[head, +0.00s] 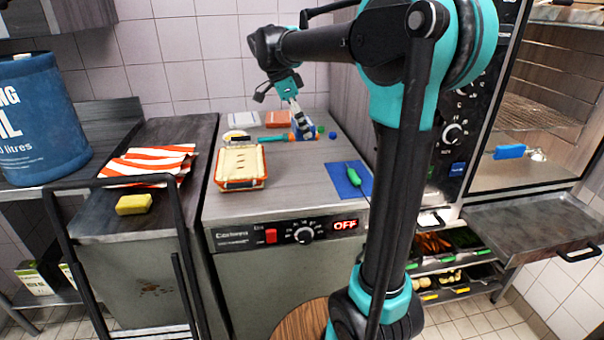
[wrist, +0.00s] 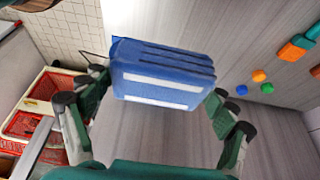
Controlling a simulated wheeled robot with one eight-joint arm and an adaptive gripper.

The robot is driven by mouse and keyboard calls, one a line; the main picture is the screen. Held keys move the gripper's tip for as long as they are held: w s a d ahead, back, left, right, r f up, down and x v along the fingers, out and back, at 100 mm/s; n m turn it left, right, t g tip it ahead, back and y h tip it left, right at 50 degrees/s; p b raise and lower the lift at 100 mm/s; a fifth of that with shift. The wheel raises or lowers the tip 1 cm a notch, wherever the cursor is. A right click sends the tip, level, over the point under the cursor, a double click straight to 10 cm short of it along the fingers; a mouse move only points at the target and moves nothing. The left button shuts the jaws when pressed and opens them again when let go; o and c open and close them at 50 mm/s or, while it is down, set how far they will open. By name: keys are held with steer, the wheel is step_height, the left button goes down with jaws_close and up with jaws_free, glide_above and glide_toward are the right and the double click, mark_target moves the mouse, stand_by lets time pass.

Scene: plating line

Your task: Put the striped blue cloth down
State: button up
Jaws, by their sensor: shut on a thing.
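The striped blue cloth (wrist: 160,75) is a folded blue block with white stripes, held between the fingers of my gripper (wrist: 155,115) in the wrist view. In the head view my gripper (head: 298,118) points down over the back of the grey counter (head: 300,185), with the cloth (head: 307,131) small and partly covered at its tips. Bare counter shows around the cloth in the wrist view. I cannot tell whether the cloth touches the counter.
A cream-rimmed red basket (head: 219,182) stands left of my gripper. An orange-and-teal tool (head: 272,139) and small balls (head: 333,135) lie close by. A blue mat (head: 340,184) with a green-handled item is at the right. Red-striped cloth (head: 150,163) and a yellow sponge (head: 134,204) lie further left.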

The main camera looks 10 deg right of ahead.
mark_target(307, 180)
step_height(307, 180, down, 16)
steer(key=shift+f, duration=0.2)
stand_by(0.4)
steer(key=o, duration=1.2)
steer(key=v, duration=1.2)
steer(key=shift+r, duration=0.1)
